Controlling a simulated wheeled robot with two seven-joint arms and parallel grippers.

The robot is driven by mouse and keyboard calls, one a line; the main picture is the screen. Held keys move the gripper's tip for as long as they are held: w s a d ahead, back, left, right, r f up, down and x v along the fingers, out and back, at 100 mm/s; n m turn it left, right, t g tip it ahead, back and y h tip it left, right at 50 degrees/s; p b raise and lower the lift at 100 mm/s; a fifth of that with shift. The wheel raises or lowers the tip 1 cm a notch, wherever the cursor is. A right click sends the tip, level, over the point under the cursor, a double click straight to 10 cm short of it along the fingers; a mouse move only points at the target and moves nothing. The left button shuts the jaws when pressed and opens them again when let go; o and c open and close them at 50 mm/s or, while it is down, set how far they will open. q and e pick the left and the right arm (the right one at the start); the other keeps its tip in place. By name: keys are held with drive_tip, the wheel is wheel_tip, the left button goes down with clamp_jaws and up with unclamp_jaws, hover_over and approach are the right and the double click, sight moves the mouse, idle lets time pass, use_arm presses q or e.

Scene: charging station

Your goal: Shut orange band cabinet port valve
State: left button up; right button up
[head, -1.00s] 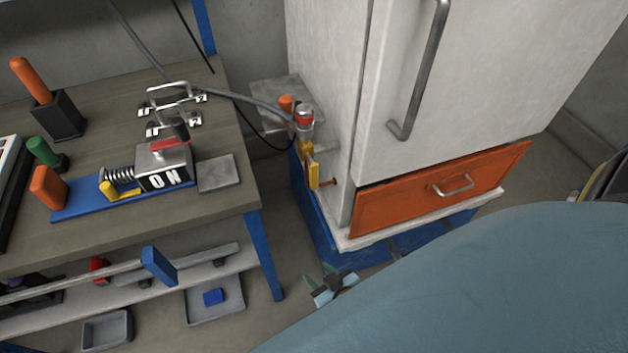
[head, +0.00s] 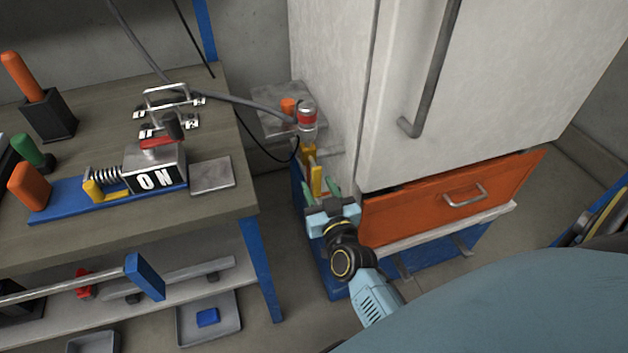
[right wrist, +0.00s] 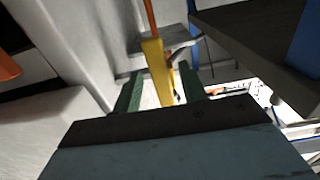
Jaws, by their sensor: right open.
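The white cabinet (head: 420,110) has an orange band (head: 455,195) across its lower front. On its left side is the port, with a hose coupling (head: 307,118) fitted and a yellow valve lever (head: 316,181) hanging below it. My right gripper (head: 321,190) is open, its green fingers pointing at the lever. In the right wrist view the yellow lever (right wrist: 155,70) appears between the two open fingers of the right gripper (right wrist: 159,88), with gaps at both sides. I cannot tell how deep it sits between them. My left gripper is not in view.
A workbench (head: 215,130) with a blue-based ON switch box (head: 155,168) stands left of the cabinet. A grey hose (head: 245,100) runs to the coupling. A narrow floor gap separates bench and cabinet. A grey shelf plate (head: 270,124) lies behind the coupling.

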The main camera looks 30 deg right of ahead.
sight(318, 186)
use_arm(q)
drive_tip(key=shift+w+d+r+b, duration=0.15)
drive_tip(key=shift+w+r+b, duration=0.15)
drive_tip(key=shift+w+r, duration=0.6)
use_arm(e)
drive_tip(key=shift+x, duration=1.95)
clamp_jaws()
